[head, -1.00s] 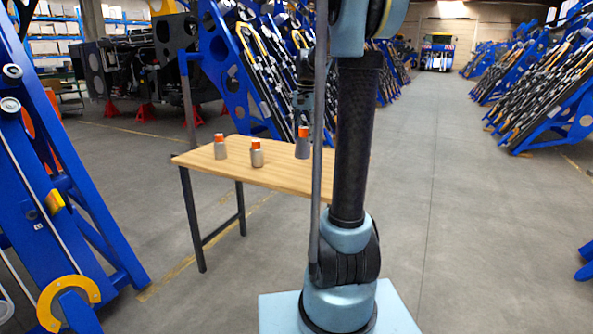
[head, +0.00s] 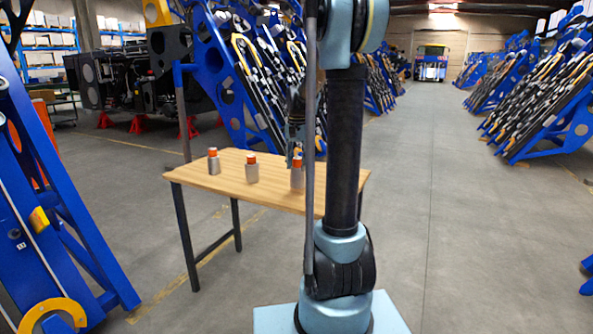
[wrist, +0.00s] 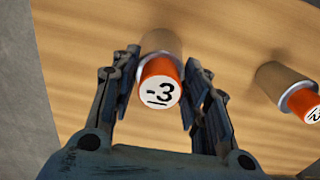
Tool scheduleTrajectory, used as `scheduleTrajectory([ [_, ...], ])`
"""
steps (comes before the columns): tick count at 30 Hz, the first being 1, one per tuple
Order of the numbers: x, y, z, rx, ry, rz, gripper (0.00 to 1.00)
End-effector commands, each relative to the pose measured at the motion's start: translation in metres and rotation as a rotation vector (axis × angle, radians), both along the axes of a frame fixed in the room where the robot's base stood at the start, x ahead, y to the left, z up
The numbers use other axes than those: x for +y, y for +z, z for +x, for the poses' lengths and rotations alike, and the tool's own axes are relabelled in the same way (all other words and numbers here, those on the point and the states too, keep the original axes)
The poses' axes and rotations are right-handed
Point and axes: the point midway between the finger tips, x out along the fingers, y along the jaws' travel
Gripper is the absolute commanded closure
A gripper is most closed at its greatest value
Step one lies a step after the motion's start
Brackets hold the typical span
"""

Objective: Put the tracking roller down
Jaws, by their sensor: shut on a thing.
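My gripper (head: 296,157) is over the wooden table and shut on a grey tracking roller (head: 297,181) with an orange top. In the wrist view, my gripper's two fingers (wrist: 157,98) stand on either side of this roller (wrist: 160,84), whose white end face reads "-3". The roller is upright at the tabletop in the head view; I cannot tell whether its base touches the wood. The table (head: 270,191) also fills most of the wrist view (wrist: 75,75). Part of the held roller is hidden by my arm.
Two similar rollers stand on the table to the left, one nearer (head: 251,172) and one farther left (head: 213,164). A neighbouring roller (wrist: 283,84) shows at the wrist view's right.

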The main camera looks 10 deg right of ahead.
Motion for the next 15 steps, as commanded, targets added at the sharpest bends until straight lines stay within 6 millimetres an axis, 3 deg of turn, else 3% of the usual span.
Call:
scheduleTrajectory([
  [6, -0.001, -0.022, 0.0, 0.0, -0.001, 0.0, 0.9],
  [13, -0.001, -0.023, 0.0, 0.0, -0.001, 0.0, 0.9],
  [14, -0.001, -0.023, 0.0, 0.0, -0.001, 0.0, 0.54],
  [15, -0.001, -0.023, 0.0, 0.0, -0.001, 0.0, 0.44],
])
